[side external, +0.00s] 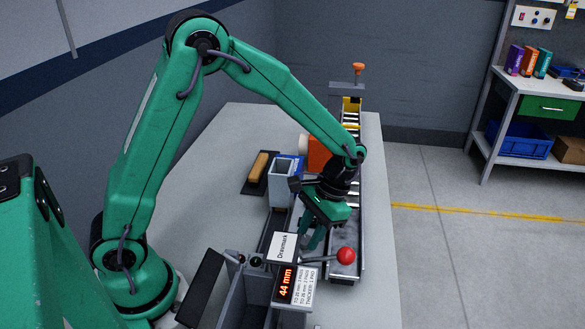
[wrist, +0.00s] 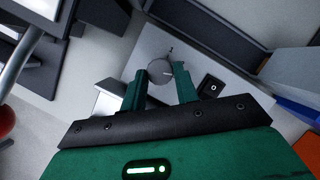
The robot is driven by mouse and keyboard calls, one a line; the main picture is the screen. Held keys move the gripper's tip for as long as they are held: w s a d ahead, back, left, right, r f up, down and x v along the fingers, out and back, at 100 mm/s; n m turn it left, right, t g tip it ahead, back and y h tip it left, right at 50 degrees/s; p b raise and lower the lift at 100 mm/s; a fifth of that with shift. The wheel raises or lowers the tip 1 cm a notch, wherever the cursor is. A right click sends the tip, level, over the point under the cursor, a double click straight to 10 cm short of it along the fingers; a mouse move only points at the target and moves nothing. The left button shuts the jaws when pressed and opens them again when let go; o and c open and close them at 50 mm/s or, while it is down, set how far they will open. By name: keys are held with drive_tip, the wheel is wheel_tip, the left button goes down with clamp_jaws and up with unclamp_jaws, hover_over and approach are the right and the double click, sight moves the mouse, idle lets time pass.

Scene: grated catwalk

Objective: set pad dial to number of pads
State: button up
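The pad dial (wrist: 155,75), a round grey knob with a pointer line, sits on a light grey panel in the wrist view. My gripper (wrist: 161,80) is open, its two green fingers apart on either side of the dial's near edge. I cannot tell whether they touch it. In the side view my gripper (side external: 314,236) points down at the machine and the dial is hidden. A red display (side external: 286,283) reads 44 mm. A white card (side external: 308,286) beside it has small lines about mm and pads, ending "THICKER: 1 PAD"; the other numbers are hard to read.
A red ball knob (side external: 346,256) stands close right of my gripper. The left part of the table (side external: 218,175) is clear.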

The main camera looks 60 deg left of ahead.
drive_tip(key=m, duration=0.2)
drive_tip(key=shift+m, duration=0.4)
drive_tip(key=shift+d+m, duration=0.1)
drive_tip(key=shift+m, duration=0.2)
drive_tip(key=shift+d, duration=0.15)
idle(0.4)
drive_tip(key=o, duration=1)
drive_tip(key=shift+r, duration=0.1)
